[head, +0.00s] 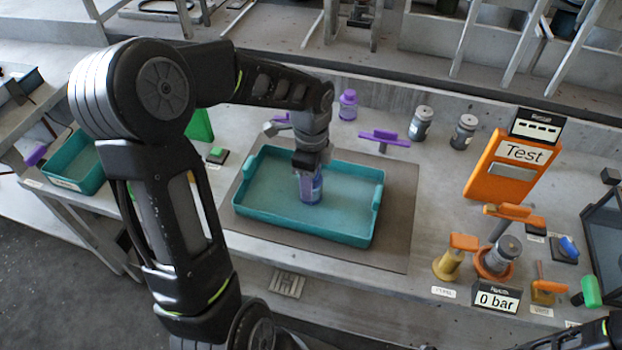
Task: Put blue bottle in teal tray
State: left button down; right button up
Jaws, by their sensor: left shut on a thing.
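The teal tray (257,210) lies on a dark mat in the middle of the bench. My left gripper (309,170) points down over the tray and is shut on the blue bottle (312,190). The bottle is upright, inside the tray's outline. Its upper part is hidden by the gripper. I cannot tell whether its base touches the tray floor. My right gripper does not show; only a dark piece of arm appears at the lower right edge.
A purple bottle (348,105) and two grey jars (421,123) stand behind the tray. An orange test stand (500,168), a gauge reading 0 bar (494,298) and orange fittings fill the right. Another teal bin (78,165) is at left. The mat (398,215) is bare right of the tray.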

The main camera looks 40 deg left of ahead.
pick_arm(q)
jog(key=shift+f, duration=0.15)
jog(key=c, duration=0.7)
grip_release()
notch_tip(320, 180, up, 12)
jog(key=shift+r, duration=0.2)
dwell(0.4)
